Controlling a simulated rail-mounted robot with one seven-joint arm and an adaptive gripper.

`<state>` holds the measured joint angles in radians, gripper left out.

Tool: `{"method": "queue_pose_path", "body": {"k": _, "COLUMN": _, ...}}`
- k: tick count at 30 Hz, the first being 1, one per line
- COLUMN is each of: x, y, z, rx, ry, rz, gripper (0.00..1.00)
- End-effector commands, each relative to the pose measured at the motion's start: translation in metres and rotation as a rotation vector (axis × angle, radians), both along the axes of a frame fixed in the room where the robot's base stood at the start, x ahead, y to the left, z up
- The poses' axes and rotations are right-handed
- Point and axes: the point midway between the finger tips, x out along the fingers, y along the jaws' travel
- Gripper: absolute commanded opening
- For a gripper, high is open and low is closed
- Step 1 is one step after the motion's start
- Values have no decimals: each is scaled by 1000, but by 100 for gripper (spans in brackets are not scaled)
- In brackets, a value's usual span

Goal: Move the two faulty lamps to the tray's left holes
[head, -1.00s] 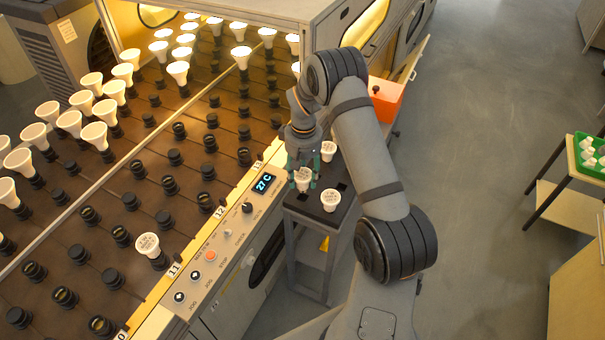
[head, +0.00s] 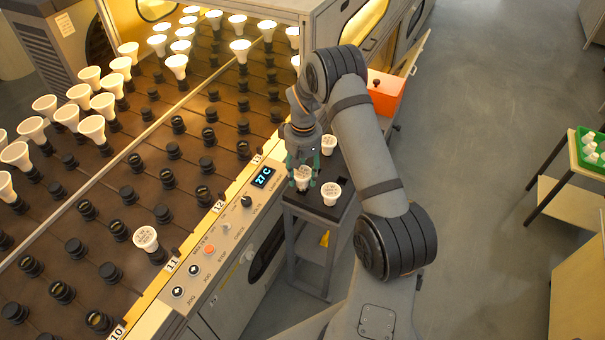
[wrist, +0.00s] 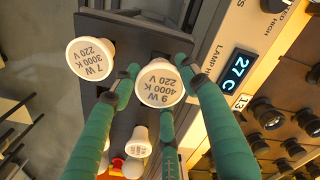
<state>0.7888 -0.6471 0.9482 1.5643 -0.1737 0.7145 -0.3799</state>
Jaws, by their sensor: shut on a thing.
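My gripper (head: 302,176), with green fingers, is shut on a white lamp (wrist: 160,84) marked 9 W 4000 K 220 V. This held lamp shows in the head view (head: 303,179) over the left side of the dark tray (head: 318,211). I cannot tell whether its base is in a hole. A lamp marked 7 W 3000 K 220 V (wrist: 91,59) stands in the tray to the right in the head view (head: 331,191). Another lamp (head: 328,143) stands at the tray's back, partly behind my gripper. Fingers hide part of the tray.
A rack of sockets with several lit lamps fills the left. One unlit lamp (head: 146,238) stands near label 11. The control panel (head: 225,228) borders the tray's left. An orange box (head: 386,96) and a green crate (head: 592,157) are at right. Open floor lies between.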

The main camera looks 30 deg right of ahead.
Motion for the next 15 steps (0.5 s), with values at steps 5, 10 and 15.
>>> {"method": "queue_pose_path", "body": {"k": 5, "x": 0, "y": 0, "z": -7, "rx": 0, "ry": 0, "rz": 0, "gripper": 18}}
{"method": "queue_pose_path", "body": {"k": 10, "x": 0, "y": 0, "z": -12, "rx": 0, "ry": 0, "rz": 0, "gripper": 18}}
{"method": "queue_pose_path", "body": {"k": 15, "x": 0, "y": 0, "z": -17, "rx": 0, "ry": 0, "rz": 0, "gripper": 18}}
